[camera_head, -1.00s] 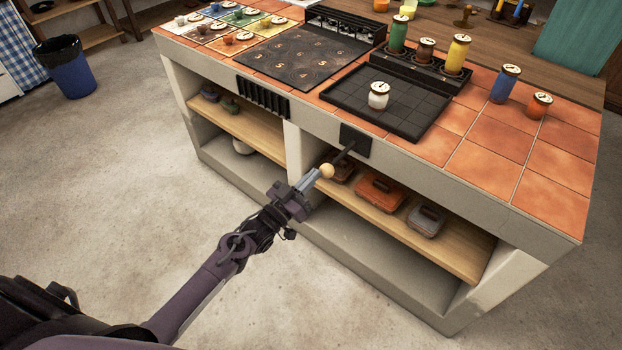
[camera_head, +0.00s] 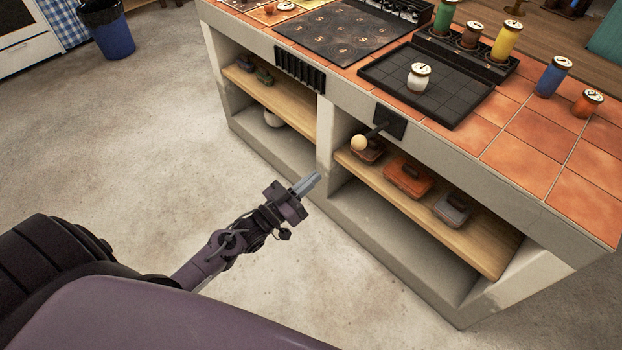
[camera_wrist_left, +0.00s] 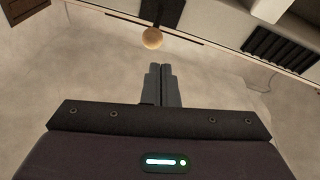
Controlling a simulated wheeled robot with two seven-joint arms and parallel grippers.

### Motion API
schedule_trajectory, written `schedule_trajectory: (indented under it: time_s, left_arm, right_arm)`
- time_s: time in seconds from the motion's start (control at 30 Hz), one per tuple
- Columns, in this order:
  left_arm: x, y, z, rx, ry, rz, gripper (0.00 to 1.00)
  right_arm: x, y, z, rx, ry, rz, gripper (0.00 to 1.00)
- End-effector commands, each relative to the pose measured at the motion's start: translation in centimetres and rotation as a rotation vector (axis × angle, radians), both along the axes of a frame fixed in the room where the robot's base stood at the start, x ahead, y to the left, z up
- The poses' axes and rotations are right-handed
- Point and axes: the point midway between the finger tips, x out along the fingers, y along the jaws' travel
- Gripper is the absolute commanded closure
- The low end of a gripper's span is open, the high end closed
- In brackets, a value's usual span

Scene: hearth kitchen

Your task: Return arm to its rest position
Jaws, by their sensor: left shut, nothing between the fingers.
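My left gripper (camera_head: 307,184) is shut and empty in the head view, out in front of the tiled counter. Its two fingers are pressed together, also in the left wrist view (camera_wrist_left: 161,84). The lever with a round wooden knob (camera_head: 359,143) sticks out of a black plate (camera_head: 390,122) on the counter's front. The knob is apart from the fingertips, up and to the right of them; it also shows in the left wrist view (camera_wrist_left: 153,38). My right gripper is in neither view.
The counter (camera_head: 560,150) has open shelves below with an orange lidded box (camera_head: 408,177) and a grey one (camera_head: 453,210). On top is a black tray (camera_head: 465,112) with a white jar (camera_head: 419,76). A blue bin (camera_head: 108,32) stands far left. The floor (camera_head: 180,140) left of the counter is clear.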

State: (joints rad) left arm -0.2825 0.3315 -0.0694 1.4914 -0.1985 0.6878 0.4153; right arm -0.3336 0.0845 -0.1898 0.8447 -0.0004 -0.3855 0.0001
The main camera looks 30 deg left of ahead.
Motion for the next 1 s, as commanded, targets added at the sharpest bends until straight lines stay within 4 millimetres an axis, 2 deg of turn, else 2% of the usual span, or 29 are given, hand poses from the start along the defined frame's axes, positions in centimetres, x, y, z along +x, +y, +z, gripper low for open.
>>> schedule_trajectory:
  time_s: [0.47,0.57,0.67,0.77,0.8,0.87,0.9,0.97,1.0]
  left_arm:
    - [0.0,0.0,0.0,0.0,0.0,0.0,1.0]
    - [-0.1,0.1,-0.9,0.01,0.027,0.012,1.0]
    - [-0.6,0.5,-4.2,0.048,0.129,0.05,1.0]
    - [-2.3,1.1,-10.1,0.121,0.307,0.108,1.0]
    - [-3.5,1.3,-12.8,0.156,0.392,0.128,1.0]
    - [-5.8,1.5,-16.9,0.213,0.523,0.153,1.0]
    - [-7.6,1.6,-19.5,0.25,0.608,0.164,1.0]
    - [-10.6,1.7,-23.0,0.308,0.736,0.175,1.0]
    - [-12.8,1.6,-25.1,0.345,0.818,0.175,1.0]
  right_arm:
    - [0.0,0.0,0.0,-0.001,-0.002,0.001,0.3]
    - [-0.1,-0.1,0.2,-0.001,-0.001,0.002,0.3]
    - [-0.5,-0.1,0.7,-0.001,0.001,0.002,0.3]
    - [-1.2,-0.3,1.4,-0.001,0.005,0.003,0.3]
    - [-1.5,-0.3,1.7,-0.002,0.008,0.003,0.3]
    - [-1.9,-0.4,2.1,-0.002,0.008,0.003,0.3]
    - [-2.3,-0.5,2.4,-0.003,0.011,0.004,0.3]
    - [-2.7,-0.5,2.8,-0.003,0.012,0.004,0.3]
    - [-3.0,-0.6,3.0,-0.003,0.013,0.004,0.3]
